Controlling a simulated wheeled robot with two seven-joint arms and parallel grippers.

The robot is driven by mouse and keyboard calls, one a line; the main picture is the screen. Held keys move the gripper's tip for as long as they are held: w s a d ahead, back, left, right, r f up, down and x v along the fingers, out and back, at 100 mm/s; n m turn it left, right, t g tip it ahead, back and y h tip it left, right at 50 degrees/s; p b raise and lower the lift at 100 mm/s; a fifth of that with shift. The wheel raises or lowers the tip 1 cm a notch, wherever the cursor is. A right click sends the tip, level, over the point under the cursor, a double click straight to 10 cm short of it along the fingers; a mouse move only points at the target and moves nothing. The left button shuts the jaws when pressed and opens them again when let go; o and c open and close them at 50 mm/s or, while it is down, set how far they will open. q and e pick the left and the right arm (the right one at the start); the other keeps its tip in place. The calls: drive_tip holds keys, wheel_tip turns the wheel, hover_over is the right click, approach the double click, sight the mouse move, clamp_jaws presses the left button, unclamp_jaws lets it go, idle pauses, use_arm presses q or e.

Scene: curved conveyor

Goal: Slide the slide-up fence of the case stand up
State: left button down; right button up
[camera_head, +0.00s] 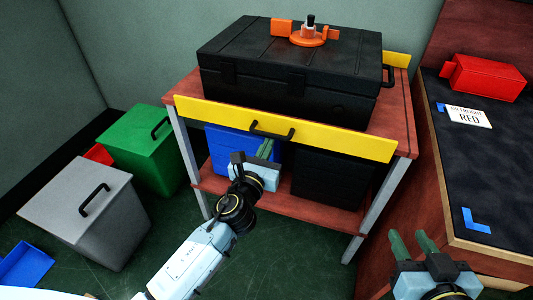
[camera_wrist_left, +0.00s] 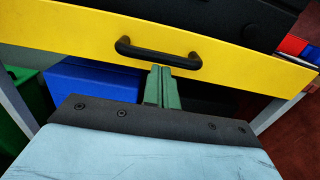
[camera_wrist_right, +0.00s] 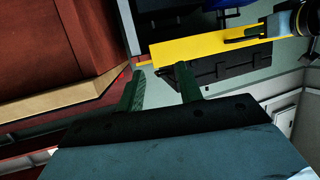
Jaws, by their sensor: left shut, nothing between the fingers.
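The case stand (camera_head: 400,120) is a red-topped table with grey legs. Its yellow fence (camera_head: 345,141) runs across the front edge, in front of the lower part of the black case (camera_head: 290,75). A black handle (camera_head: 272,130) sits on the fence. My left gripper (camera_head: 265,148) is shut and empty just below the handle. In the left wrist view its green fingertips (camera_wrist_left: 161,86) reach the lower edge of the fence (camera_wrist_left: 225,65), under the handle; I cannot tell whether they touch. My right gripper (camera_head: 413,242) is open and empty, to the right of the stand, its fingers apart (camera_wrist_right: 160,85).
An orange fixture (camera_head: 307,38) lies on the case. Below the tabletop are a blue box (camera_head: 225,150) and a black box (camera_head: 325,178). Green (camera_head: 150,145) and grey (camera_head: 85,210) bins stand left. A dark-topped bench (camera_head: 490,180) with a red box (camera_head: 487,78) is right.

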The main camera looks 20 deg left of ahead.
drive_tip(key=s+d+f+g+h+p, duration=0.2)
drive_tip(key=s+d+f+g+p, duration=0.1)
drive_tip(key=s+f+g, duration=0.5)
drive_tip(key=shift+s+d+f+h, duration=0.3)
drive_tip(key=shift+s+d+h, duration=0.1)
drive_tip(key=shift+s+d, duration=0.5)
drive_tip(key=shift+w, duration=0.1)
